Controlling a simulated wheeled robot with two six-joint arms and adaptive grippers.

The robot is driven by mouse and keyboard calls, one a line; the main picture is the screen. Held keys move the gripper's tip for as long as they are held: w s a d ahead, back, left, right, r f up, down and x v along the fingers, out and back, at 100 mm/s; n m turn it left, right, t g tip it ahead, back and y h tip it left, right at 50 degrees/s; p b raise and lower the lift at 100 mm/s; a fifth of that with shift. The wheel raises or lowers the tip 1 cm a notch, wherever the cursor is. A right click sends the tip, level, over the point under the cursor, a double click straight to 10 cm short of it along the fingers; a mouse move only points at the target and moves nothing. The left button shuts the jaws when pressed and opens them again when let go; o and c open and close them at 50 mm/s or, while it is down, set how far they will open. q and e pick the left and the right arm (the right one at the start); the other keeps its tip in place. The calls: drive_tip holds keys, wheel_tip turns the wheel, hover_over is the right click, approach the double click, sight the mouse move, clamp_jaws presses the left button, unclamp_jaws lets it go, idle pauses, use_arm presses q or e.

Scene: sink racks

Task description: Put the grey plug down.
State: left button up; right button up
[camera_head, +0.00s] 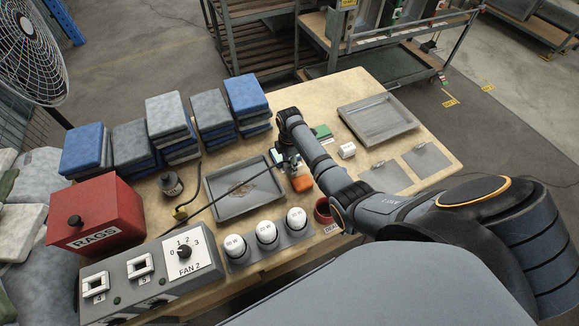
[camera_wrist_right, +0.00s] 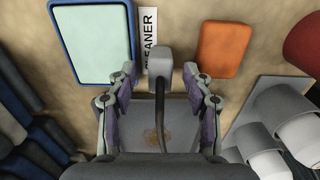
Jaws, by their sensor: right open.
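The grey plug (camera_wrist_right: 160,68) shows in the right wrist view between the fingers of my right gripper (camera_wrist_right: 161,88), with visible space on both sides of it. Its dark cable (camera_wrist_right: 160,115) runs back over a grey tray with a brown stain. My right gripper is open. In the head view the right gripper (camera_head: 287,163) is low at the tray's right edge, and I cannot make out the plug there. The plug's end overlaps a white CLEANER label (camera_wrist_right: 148,38); I cannot tell if it touches the table. My left gripper is not in view.
An orange block (camera_head: 301,183) and a blue-rimmed pale item (camera_wrist_right: 92,45) flank the plug. The grey tray (camera_head: 222,213) lies left of the gripper.

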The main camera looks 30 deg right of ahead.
sight(289, 163)
clamp_jaws()
drive_tip(key=shift+r, duration=0.1)
wheel_tip(289, 163, up, 3)
drive_tip(key=shift+r, duration=0.1)
drive_tip(key=s+a+r+p, duration=0.1)
drive_tip(key=s+a+r, duration=0.5)
drive_tip(key=s+r, duration=0.3)
drive_tip(key=s, duration=0.3)
drive_tip(key=shift+s+r+p, duration=0.3)
drive_tip(key=shift+s+r, duration=0.05)
drive_tip(key=shift+r, duration=0.05)
